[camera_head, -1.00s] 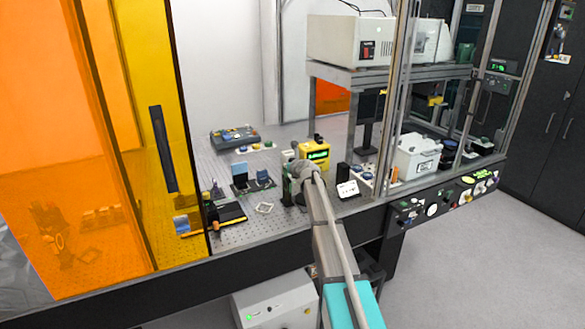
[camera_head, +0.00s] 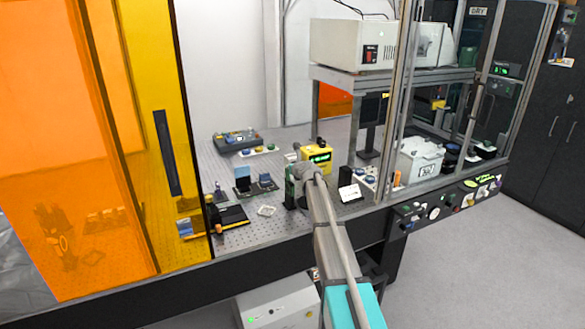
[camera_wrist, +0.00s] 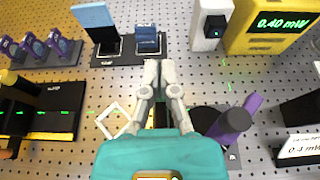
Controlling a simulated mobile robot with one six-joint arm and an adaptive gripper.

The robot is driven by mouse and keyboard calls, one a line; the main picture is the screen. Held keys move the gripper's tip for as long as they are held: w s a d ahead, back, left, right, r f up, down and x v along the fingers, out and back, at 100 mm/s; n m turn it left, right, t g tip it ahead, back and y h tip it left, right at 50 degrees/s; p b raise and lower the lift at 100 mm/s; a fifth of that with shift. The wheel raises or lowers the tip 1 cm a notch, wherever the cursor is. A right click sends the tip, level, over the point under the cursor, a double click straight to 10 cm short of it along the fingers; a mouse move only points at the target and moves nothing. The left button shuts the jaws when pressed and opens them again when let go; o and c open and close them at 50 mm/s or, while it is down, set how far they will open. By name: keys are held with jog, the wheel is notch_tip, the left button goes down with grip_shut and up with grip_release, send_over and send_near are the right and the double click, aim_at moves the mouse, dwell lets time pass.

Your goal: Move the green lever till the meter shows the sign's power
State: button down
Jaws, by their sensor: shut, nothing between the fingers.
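The yellow power meter (camera_head: 318,157) stands on the perforated bench. In the wrist view its green display (camera_wrist: 282,22) reads 0.40 mW. The white sign (camera_wrist: 300,149) at the lower right of the wrist view reads 0.4 mW; it also shows in the head view (camera_head: 349,192). My gripper (camera_wrist: 160,64) is shut and empty, fingertips together above the bench, left of and in front of the meter. I cannot make out the green lever; my gripper and wrist hide part of the bench. A dark cylinder with a purple part (camera_wrist: 232,122) stands right of my fingers.
Dark mounts with blue panels (camera_wrist: 97,18) stand beyond my fingertips. A white box with a black knob (camera_wrist: 211,26) stands left of the meter. A white square frame (camera_wrist: 112,120) lies left of my fingers. Purple pieces (camera_wrist: 36,45) sit at left. An orange panel (camera_head: 75,150) closes the left.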

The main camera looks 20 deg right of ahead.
jog(key=shift+r+p, duration=0.3)
jog(key=shift+r, duration=0.1)
jog(key=shift+s, duration=0.15)
jog(key=shift+s+r, duration=0.25)
jog(key=shift+s, duration=0.3)
jog(key=s+d+r+p, duration=0.1)
jog(key=s+r+p, duration=0.6)
jog(key=r+p, duration=0.2)
jog(key=shift+d+r+p, duration=0.15)
jog(key=shift+r+p, duration=0.15)
jog(key=shift+p, duration=0.25)
